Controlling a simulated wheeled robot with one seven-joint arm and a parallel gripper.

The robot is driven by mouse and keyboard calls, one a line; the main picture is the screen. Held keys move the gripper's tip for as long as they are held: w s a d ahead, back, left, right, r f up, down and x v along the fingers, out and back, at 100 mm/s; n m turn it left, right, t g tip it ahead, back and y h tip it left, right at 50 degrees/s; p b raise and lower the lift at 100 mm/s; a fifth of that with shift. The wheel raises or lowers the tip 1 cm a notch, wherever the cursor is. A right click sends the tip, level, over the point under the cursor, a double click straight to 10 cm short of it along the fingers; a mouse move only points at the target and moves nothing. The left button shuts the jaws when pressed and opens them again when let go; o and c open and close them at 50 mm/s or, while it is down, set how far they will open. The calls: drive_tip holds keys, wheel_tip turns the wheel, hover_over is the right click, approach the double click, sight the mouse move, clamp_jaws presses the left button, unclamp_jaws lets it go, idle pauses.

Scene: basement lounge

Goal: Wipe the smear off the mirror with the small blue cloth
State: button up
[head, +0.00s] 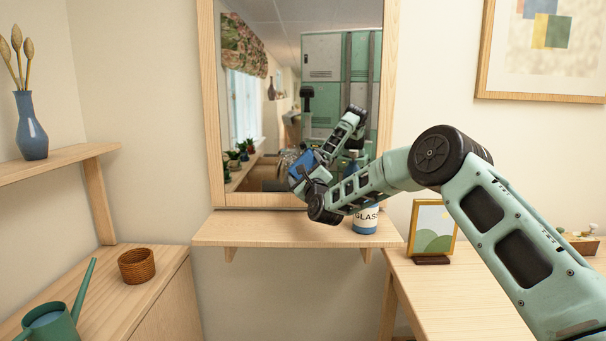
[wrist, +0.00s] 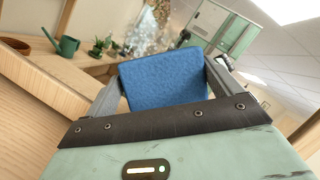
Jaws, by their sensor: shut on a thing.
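The mirror (head: 262,110) hangs upright in a light wood frame above a small shelf. My gripper (head: 308,177) is in front of the mirror's lower middle, partly hidden by my wrist. In the wrist view, it is shut on the small blue cloth (wrist: 163,80), which is held flat between the two fingers. A blue patch shows by the gripper in the head view. I cannot tell whether the cloth touches the glass.
A bottle labelled GLASS (head: 364,218) stands on the shelf (head: 280,231) just below my forearm. A framed picture (head: 433,230) stands on the right table. A basket (head: 136,266) and a watering can (head: 50,320) are on the left cabinet. The shelf's left part is clear.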

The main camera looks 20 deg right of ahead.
sight(291, 154)
drive_tip(key=shift+w+a+b, duration=0.4)
drive_tip(key=shift+a+b, duration=0.2)
drive_tip(key=shift+a, duration=0.6)
drive_tip(key=shift+w+a+b, duration=0.4)
drive_tip(key=shift+a+b, duration=0.25)
drive_tip(key=shift+a, duration=0.5)
drive_tip(key=shift+w+a+b, duration=0.4)
drive_tip(key=shift+a+b, duration=0.2)
drive_tip(key=shift+a, duration=0.6)
drive_tip(key=shift+w+r+p, duration=0.1)
drive_tip(key=shift+r+p, duration=0.2)
drive_tip(key=shift+r, duration=1.15)
drive_tip(key=d+b, duration=0.2)
drive_tip(key=shift+s+d+f+b, duration=0.2)
drive_tip(key=shift+s+b, duration=0.1)
drive_tip(key=shift+s, duration=0.1)
drive_tip(key=shift+s+d+r+b, duration=0.1)
drive_tip(key=shift+s+d+b, duration=0.2)
drive_tip(key=shift+d+b, duration=0.4)
drive_tip(key=d+b, duration=0.1)
drive_tip(key=s+d+b, duration=0.1)
drive_tip(key=shift+d+b, duration=0.25)
drive_tip(key=shift+b, duration=0.05)
drive_tip(key=shift+s+d+b, duration=0.1)
drive_tip(key=shift+d+b, duration=0.3)
drive_tip(key=shift+b, duration=0.05)
